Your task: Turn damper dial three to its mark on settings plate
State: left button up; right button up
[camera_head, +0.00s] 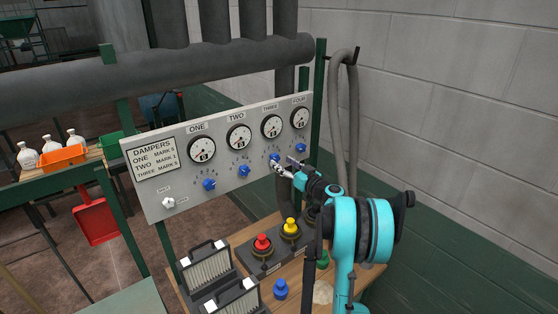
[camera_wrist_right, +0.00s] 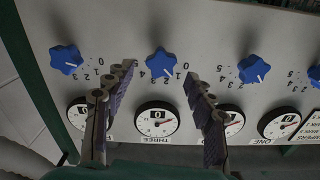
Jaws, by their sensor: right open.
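The blue star-shaped damper dial three (camera_head: 274,157) is on the grey panel under the gauge labelled THREE (camera_head: 271,126). In the right wrist view, which is upside down, dial three (camera_wrist_right: 161,62) shows between my fingertips with a white pointer line on its lower right. My right gripper (camera_head: 282,166) is open at dial three, one finger on each side in the wrist view (camera_wrist_right: 160,71); contact cannot be told. The settings plate (camera_head: 155,158) is at the panel's left and lists marks for ONE, TWO and THREE; its numerals are too small to read surely. My left gripper is not in view.
Neighbouring dials two (camera_head: 243,171) and four (camera_head: 300,147) flank dial three. A white knob (camera_head: 168,203) is at the panel's lower left. Below, a wooden bench holds red (camera_head: 262,242) and yellow (camera_head: 290,226) knobs and open cases. A grey hose (camera_head: 343,110) hangs right of the panel.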

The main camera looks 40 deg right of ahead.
aim_at(275, 158)
jog(key=shift+w, duration=1.45)
jog(key=c, duration=1.2)
jog(key=shift+o, duration=0.2)
